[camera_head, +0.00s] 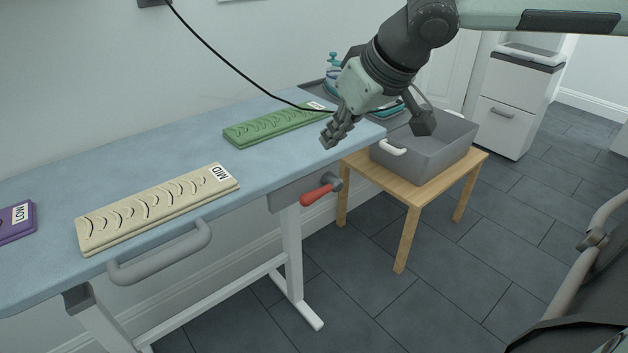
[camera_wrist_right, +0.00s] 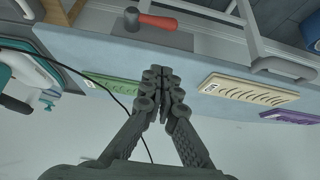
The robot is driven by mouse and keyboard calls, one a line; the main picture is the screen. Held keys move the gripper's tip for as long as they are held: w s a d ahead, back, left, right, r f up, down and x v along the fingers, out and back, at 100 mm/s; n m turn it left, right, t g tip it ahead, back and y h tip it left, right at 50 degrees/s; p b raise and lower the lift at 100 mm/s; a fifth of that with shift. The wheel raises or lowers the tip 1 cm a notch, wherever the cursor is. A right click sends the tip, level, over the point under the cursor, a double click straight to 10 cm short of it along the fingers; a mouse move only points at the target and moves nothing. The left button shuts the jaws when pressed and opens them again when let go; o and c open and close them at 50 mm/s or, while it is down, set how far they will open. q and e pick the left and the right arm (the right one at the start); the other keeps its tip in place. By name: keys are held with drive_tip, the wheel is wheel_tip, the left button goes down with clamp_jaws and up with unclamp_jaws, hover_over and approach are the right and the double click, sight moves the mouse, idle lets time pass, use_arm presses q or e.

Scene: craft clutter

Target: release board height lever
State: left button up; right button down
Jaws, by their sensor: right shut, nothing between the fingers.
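The lever with a red handle (camera_head: 317,194) sits on a grey housing under the right end of the ironing-board-like blue board (camera_head: 60,190). Its dark pivot is at the housing's right side. The lever also shows near the top of the right wrist view (camera_wrist_right: 157,22). My right gripper (camera_head: 328,142) is shut and empty above the board's right end, up and slightly right of the lever and apart from it. In the right wrist view the closed fingertips (camera_wrist_right: 158,72) point toward the board's edge, below the lever. My left gripper is in neither view.
A cream block marked MID (camera_head: 150,207), a green block (camera_head: 270,126) and a purple block marked LOW (camera_head: 14,225) lie on the board. A grey handle (camera_head: 160,262) juts from its front edge. A grey bin (camera_head: 425,150) stands on a wooden stool (camera_head: 415,190). A black cord (camera_head: 225,62) hangs behind.

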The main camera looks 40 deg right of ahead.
drive_tip(key=f, duration=0.1)
drive_tip(key=b, duration=0.3)
hover_over(315, 197)
drive_tip(key=f, duration=0.5)
drive_tip(key=w+f, duration=0.1)
drive_tip(key=f, duration=0.2)
drive_tip(key=shift+a, duration=0.1)
drive_tip(key=shift+s+f, duration=0.2)
drive_tip(key=shift+f, duration=0.35)
drive_tip(key=shift+s+f, duration=0.15)
drive_tip(key=shift+f, duration=0.4)
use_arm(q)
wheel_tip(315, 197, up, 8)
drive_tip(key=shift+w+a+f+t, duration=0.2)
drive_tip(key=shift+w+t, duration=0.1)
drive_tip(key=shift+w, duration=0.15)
use_arm(e)
drive_tip(key=shift+s+f, duration=0.1)
drive_tip(key=shift+f, duration=0.4)
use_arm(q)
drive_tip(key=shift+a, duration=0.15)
